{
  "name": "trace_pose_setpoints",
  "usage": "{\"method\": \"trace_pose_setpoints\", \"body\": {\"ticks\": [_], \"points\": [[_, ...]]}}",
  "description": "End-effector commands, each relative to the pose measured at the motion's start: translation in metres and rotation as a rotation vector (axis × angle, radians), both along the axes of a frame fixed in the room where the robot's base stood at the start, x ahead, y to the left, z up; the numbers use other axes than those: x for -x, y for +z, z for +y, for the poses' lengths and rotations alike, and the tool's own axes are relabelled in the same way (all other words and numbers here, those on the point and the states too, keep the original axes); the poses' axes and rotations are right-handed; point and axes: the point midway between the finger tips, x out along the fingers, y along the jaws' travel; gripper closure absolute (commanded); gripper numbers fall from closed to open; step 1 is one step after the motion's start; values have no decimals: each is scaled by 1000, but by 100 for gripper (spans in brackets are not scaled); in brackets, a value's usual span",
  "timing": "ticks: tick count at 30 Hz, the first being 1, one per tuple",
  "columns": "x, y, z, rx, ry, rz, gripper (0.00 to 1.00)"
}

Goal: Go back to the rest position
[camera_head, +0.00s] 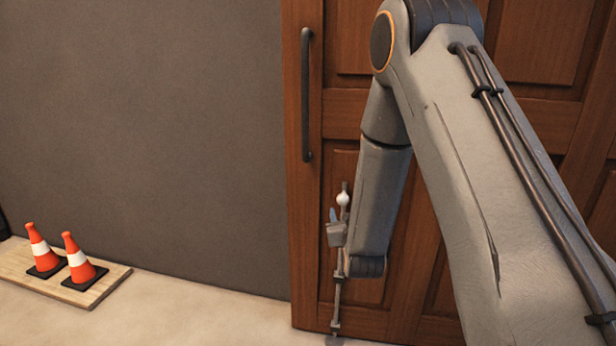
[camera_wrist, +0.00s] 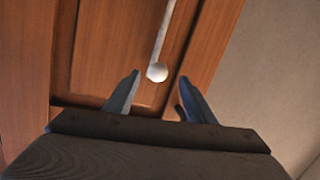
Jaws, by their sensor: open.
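My gripper (camera_head: 334,215) is low in front of the brown wooden door (camera_head: 345,100), at the end of my grey arm. In the wrist view my gripper (camera_wrist: 159,76) is open, with its two bluish fingers apart. A small white ball (camera_wrist: 157,73) shows between the fingertips, with a gap on both sides. A thin pale rod (camera_wrist: 163,35) runs from the ball. In the head view the ball (camera_head: 343,198) is just above the gripper, on a thin upright rod (camera_head: 337,300). I cannot tell how far the ball is beyond the fingertips.
The door has a long dark handle (camera_head: 306,95). Two orange-and-white cones (camera_head: 80,262) stand on a wooden board (camera_head: 105,288) at the lower left. A plain grey wall (camera_head: 150,130) is behind. The pale floor (camera_head: 190,318) between board and door is clear.

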Motion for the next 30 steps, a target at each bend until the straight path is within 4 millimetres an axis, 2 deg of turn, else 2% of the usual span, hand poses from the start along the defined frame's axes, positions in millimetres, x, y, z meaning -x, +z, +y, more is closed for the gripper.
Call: {"method": "trace_pose_setpoints", "body": {"ticks": [1, 5, 8, 14, 21, 24, 27, 30], "points": [[6, 9, -1, -17, 2, 58, 50], [34, 9, -1, -60, 11, 263, 50], [65, 10, -1, -91, 13, 423, 50], [149, 17, -2, -138, 4, 746, 50], [276, 41, -8, -168, -33, 1122, 50], [323, 53, -11, -173, -53, 1248, 50], [357, 62, -13, -176, -70, 1338, 50], [376, 67, -15, -176, -81, 1389, 50]]}}
